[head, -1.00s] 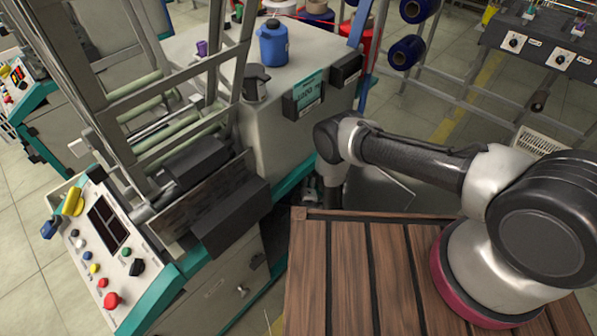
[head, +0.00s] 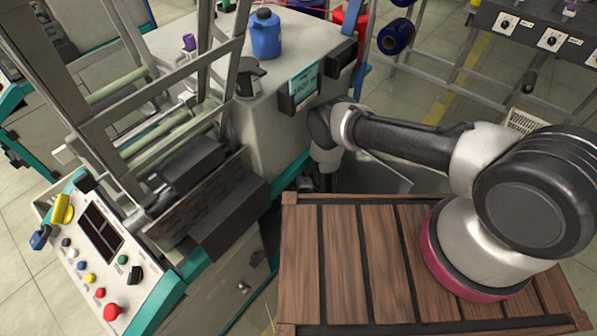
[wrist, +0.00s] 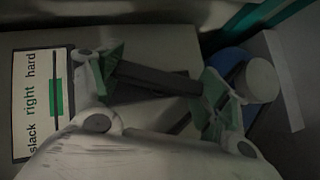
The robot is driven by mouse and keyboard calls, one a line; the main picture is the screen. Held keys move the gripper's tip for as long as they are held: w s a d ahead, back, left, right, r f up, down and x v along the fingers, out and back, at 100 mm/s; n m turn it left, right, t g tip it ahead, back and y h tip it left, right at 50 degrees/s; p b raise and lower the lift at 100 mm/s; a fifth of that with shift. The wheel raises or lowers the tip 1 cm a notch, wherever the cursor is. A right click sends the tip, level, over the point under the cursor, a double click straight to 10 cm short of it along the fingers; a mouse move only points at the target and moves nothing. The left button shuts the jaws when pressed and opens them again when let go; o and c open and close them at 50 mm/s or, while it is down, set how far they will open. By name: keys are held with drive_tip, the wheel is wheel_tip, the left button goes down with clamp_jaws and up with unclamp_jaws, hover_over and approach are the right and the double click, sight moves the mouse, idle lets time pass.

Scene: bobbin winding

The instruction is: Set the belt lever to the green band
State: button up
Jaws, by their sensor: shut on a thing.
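In the wrist view, a dark bar, which I take as the belt lever (wrist: 158,79), spans between the green-padded fingers of my gripper (wrist: 160,84). The gripper is shut on it. A white label (wrist: 30,104) to its left reads slack, right, hard, with a green band (wrist: 56,97) beside "right". I cannot tell which mark the lever points at. In the head view, my gripper (head: 327,180) hangs low beside the winding machine (head: 262,130); the lever and label cannot be made out there.
A blue round part (wrist: 228,62) with a grey knob (wrist: 262,80) sits close to the right finger. In the head view, a control panel (head: 100,240) is at left, a slatted wooden top (head: 370,260) in front, and a blue canister (head: 265,35) on the machine.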

drive_tip(key=shift+n+t, duration=0.8)
drive_tip(key=shift+t, duration=0.2)
drive_tip(key=o, duration=1)
drive_tip(key=s, duration=0.5)
drive_tip(key=s+d, duration=0.1)
drive_tip(key=s, duration=0.1)
drive_tip(key=shift+s+r, duration=0.25)
